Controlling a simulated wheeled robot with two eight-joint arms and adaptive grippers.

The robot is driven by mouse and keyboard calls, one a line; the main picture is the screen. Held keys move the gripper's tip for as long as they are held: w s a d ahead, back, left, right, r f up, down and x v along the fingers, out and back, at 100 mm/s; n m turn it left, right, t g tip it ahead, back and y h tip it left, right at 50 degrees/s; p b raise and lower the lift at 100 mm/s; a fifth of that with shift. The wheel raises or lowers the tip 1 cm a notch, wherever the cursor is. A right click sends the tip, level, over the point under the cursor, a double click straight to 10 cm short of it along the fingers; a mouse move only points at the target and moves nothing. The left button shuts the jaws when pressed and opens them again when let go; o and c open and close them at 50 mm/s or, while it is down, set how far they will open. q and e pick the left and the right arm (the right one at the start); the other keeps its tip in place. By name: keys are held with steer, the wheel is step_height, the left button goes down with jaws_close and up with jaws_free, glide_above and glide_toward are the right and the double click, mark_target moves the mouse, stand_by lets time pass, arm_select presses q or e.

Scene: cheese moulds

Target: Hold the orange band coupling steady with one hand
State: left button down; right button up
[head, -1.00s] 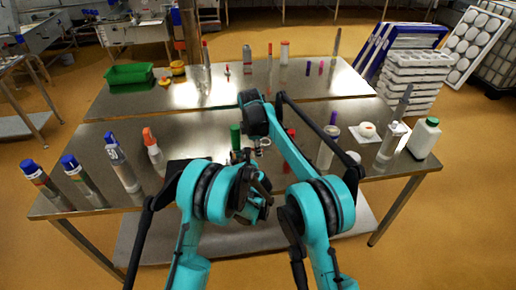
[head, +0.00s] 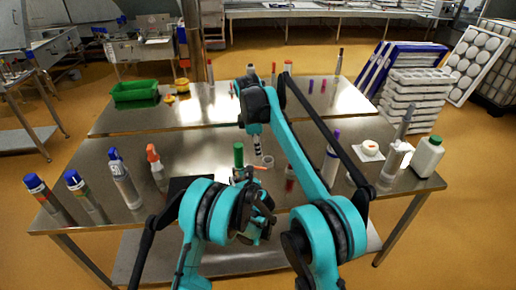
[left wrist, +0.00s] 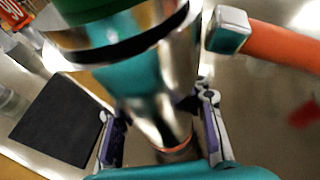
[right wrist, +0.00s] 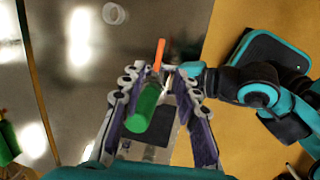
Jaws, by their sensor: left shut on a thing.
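A shiny metal coupling (left wrist: 150,95) stands between the fingers of my left gripper (left wrist: 160,130), which is shut on it. An orange band (left wrist: 175,143) shows low on the metal in the left wrist view. A green cylinder (right wrist: 142,108) tops the assembly; it also shows in the head view (head: 239,154). An orange rod (right wrist: 158,55) sticks out beside it. My right gripper (right wrist: 158,88) is open, its fingers spread on either side of the green cylinder as seen from its wrist; I cannot tell whether they touch it. In the head view my left gripper is mostly hidden by my arm.
A dark mat (left wrist: 58,118) lies beside the coupling. Bottles and tubes stand at the table's left, including an orange-topped spray bottle (head: 154,160). A white bottle with a green cap (head: 428,157) stands at the right. A green bin (head: 135,92) sits on the far table.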

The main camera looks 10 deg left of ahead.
mark_target(258, 168)
steer(key=shift+y, duration=0.7)
steer(key=x, duration=0.3)
steer(key=d+x, duration=0.1)
steer(key=x, duration=0.7)
steer(key=shift+d+f, duration=0.2)
jaws_close()
